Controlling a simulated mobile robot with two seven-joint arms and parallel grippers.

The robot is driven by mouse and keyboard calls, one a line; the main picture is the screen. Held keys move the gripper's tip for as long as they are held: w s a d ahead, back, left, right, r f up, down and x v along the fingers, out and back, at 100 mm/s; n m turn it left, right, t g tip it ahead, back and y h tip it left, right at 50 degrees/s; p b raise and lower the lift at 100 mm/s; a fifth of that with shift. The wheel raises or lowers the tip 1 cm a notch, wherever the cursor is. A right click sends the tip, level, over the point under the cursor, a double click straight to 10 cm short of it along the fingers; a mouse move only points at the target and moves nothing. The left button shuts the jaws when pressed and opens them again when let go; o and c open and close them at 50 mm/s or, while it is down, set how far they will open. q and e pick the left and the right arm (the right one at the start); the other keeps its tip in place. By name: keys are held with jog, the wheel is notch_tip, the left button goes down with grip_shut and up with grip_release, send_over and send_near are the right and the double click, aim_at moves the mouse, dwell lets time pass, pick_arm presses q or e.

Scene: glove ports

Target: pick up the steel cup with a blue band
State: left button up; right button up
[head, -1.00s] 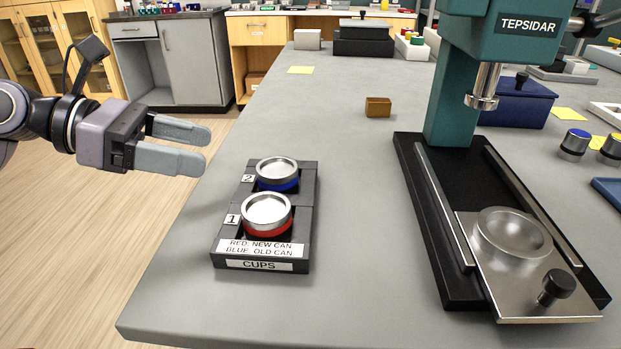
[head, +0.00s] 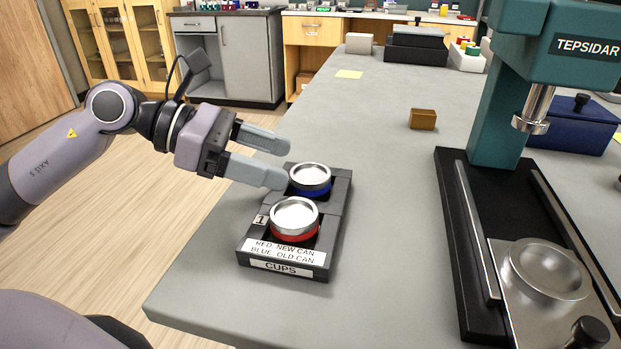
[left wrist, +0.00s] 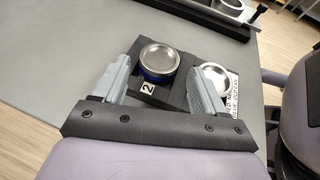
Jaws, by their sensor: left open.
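The steel cup with a blue band (head: 311,180) sits upright in the rear slot, marked 2, of the dark cup holder (head: 341,205). It also shows in the left wrist view (left wrist: 159,62), ahead of and between the fingers. A steel cup with a red band (head: 294,220) sits in the front slot, marked 1; in the left wrist view (left wrist: 216,78) it is partly behind the right-hand finger. My left gripper (head: 287,162) is open and empty, just left of the blue-banded cup. Contact with the cup cannot be made out. My right gripper is not in view.
A teal press marked TEPSIDAR (head: 497,130) with a black base and steel sliding plate (head: 527,300) stands to the right. A small brown block (head: 423,119) lies behind. The bench between holder and press is clear; its left edge runs beneath my left arm.

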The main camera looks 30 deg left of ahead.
aim_at(313, 176)
pick_arm(q)
jog(key=shift+p+x, duration=0.45)
jog(key=shift+x, duration=1.4)
jog(key=shift+f, duration=0.2)
jog(key=c, duration=1.2)
jog(key=shift+r, duration=0.15)
